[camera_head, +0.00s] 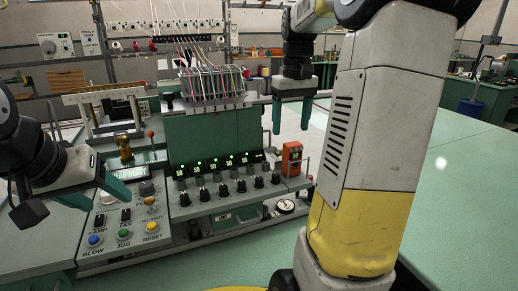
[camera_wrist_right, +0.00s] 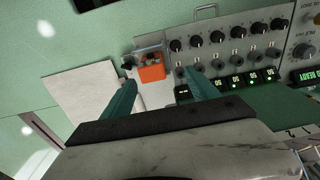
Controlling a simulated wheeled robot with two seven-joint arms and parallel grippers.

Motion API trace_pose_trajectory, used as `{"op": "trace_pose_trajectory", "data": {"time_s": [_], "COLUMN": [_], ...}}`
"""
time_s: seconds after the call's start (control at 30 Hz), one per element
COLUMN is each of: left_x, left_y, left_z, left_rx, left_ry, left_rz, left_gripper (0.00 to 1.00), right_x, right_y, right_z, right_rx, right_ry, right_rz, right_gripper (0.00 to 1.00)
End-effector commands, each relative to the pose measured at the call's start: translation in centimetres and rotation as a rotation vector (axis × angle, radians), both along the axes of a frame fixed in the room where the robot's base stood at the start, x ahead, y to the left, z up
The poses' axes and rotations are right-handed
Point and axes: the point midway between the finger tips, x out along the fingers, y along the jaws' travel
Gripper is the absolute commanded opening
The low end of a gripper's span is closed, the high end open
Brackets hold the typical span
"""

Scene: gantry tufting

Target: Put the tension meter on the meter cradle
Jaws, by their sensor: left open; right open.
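An orange box-shaped device with a dark face, which looks like the tension meter (camera_head: 291,158), stands upright at the right end of the knob panel. In the right wrist view the orange meter (camera_wrist_right: 152,73) shows between the fingertips, beside a small grey metal bracket (camera_wrist_right: 148,51). I cannot tell whether this bracket is the meter cradle. My right gripper (camera_head: 291,116) is open and empty above the meter, pointing down, with its fingers apart. My left gripper (camera_head: 122,181) is open and empty over the button box at the left.
The knob panel (camera_head: 225,190) with several black knobs and green displays lies left of the meter. A round dial gauge (camera_head: 285,206) sits below it. Threads hang over the machine behind. The green table (camera_head: 450,190) at the right is largely clear.

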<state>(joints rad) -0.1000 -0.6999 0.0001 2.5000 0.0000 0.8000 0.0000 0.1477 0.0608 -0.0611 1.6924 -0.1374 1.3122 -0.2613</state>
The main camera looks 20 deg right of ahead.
Motion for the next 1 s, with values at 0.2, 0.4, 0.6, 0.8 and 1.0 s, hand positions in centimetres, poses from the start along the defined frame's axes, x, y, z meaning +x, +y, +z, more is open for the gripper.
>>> {"op": "trace_pose_trajectory", "data": {"time_s": [0.2,0.4,0.6,0.8,1.0], "left_x": [0.0,0.0,0.0,0.0,0.0], "left_y": [0.0,0.0,0.0,0.0,0.0], "left_z": [0.0,0.0,0.0,0.0,0.0], "left_rx": [0.000,0.000,0.000,0.000,0.000], "left_ry": [0.000,0.000,0.000,0.000,0.000], "left_rz": [0.000,0.000,0.000,0.000,0.000], "left_gripper": [0.58,0.58,0.58,0.58,0.58], "right_x": [-5.3,-10.7,-14.9,-16.5,-16.6], "right_y": [5.9,10.8,14.0,15.1,15.1], "right_z": [1.3,0.5,-1.3,-2.4,-2.5], "right_rx": [0.044,0.107,0.166,0.193,0.196], "right_ry": [-0.172,-0.331,-0.445,-0.491,-0.493], "right_rz": [0.005,0.000,-0.012,-0.020,-0.021], "right_gripper": [0.69,0.69,0.69,0.69,0.69]}}
